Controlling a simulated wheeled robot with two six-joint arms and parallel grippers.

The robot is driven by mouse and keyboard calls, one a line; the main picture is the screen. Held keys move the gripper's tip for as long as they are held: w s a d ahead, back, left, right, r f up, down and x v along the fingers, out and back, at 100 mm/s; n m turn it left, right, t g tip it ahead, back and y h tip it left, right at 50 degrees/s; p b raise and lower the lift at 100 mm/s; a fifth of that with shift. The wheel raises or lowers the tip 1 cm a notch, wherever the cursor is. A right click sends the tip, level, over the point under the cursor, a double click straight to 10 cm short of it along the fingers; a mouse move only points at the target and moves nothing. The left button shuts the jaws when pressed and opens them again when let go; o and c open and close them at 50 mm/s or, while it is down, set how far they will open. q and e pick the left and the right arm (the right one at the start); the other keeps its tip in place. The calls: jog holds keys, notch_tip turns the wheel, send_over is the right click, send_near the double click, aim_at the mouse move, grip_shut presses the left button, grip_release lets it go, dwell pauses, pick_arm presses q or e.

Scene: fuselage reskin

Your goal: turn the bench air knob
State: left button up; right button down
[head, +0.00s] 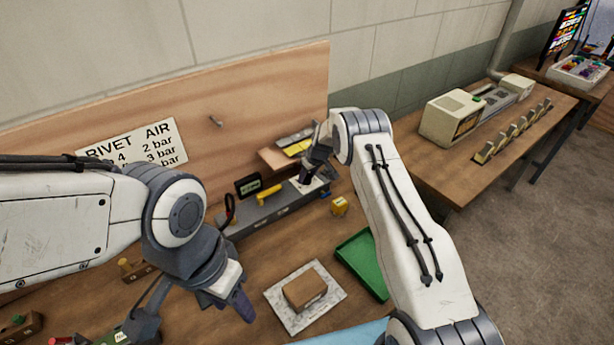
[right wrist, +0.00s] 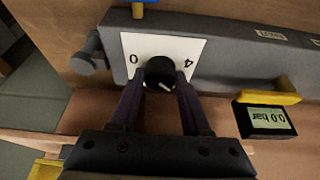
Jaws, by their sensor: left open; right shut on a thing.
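The bench air knob (right wrist: 160,73) is a round black knob with a pale pointer mark, on a white plate (right wrist: 186,46) marked 0 and 4. The plate is on a long grey bar (head: 268,214) at the back of the bench. My right gripper (right wrist: 160,80) is shut on the knob, one finger on each side. In the head view my right gripper (head: 307,178) partly hides the knob. A small display (right wrist: 266,120) beside it reads 0.0 bar. My left gripper (head: 240,300) is open and empty above the front left of the bench.
A yellow lever (head: 268,192) is on the grey bar. A green tray (head: 362,264), a brown block (head: 304,289) on a pale plate and a yellow item (head: 339,205) are on the bench. A sign (head: 137,146) reads RIVET AIR. Another table (head: 440,165) stands right.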

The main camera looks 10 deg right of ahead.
jog(key=m+b, duration=0.1)
jog(key=m+h+b, duration=0.1)
jog(key=m, duration=0.1)
jog(key=shift+a+f+b, duration=0.15)
jog(key=shift+f+b, duration=0.05)
jog(key=shift+b, duration=0.1)
jog(key=m+h+b, duration=0.2)
jog(key=m+b, duration=0.3)
jog(key=b, duration=0.1)
jog(key=shift+a+f, duration=0.1)
jog(key=shift+r+m+h+b, duration=0.25)
jog(key=shift+m+h+b, duration=0.15)
jog(key=shift+m+b, duration=0.95)
jog(key=shift+c, duration=1.8)
grip_release()
jog(key=shift+r, duration=0.1)
